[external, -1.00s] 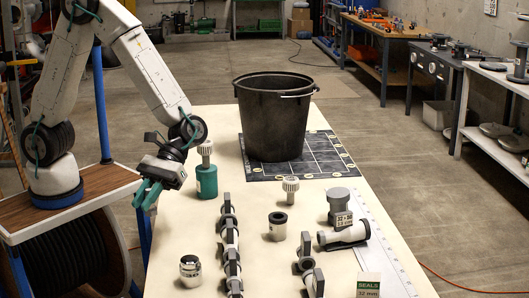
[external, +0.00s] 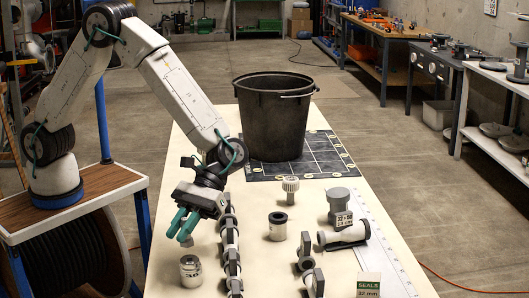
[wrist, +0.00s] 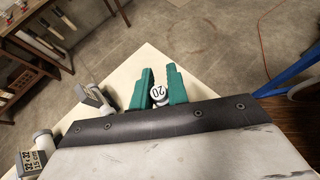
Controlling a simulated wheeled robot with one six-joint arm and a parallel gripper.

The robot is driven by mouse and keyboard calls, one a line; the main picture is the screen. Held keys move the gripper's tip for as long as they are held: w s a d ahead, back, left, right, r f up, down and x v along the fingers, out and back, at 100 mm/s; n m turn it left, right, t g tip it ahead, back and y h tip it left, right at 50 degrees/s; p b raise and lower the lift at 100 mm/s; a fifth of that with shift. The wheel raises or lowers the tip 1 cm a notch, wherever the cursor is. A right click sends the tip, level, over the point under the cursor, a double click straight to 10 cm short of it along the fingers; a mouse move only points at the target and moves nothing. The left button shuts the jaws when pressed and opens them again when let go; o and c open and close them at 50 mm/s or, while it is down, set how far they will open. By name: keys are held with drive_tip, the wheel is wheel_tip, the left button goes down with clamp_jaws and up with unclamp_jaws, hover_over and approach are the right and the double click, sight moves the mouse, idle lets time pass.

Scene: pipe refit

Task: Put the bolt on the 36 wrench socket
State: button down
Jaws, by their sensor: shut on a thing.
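My gripper (external: 183,228) has its green fingers shut on a small pale round piece (wrist: 158,94). Its end is marked 20 in the wrist view. Whether this piece is the bolt I cannot tell. In the external view it hangs just above and slightly left of a silver cylindrical fitting (external: 190,270), apart from it. The fitting stands upright on the table and may be the socket; its marking is unreadable. A grey knurled-headed bolt (external: 290,188) stands upright farther back, right of my gripper. The green holder with another knurled-headed bolt is hidden behind my wrist.
A row of dark-flanged pipe pieces (external: 229,240) stands close right of my gripper. A black bucket (external: 272,115) is on a dark grid mat (external: 325,160) behind. Right are a short sleeve (external: 278,228), a 32-marked fitting (external: 340,207) and a seals card (external: 368,285).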

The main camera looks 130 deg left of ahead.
drive_tip(key=shift+w+f, duration=0.15)
drive_tip(key=shift+f, duration=0.75)
drive_tip(key=shift+w+f, duration=0.1)
drive_tip(key=shift+f, duration=0.8)
drive_tip(key=c, duration=1.4)
unclamp_jaws()
drive_tip(key=shift+f, duration=0.15)
drive_tip(key=shift+o, duration=0.2)
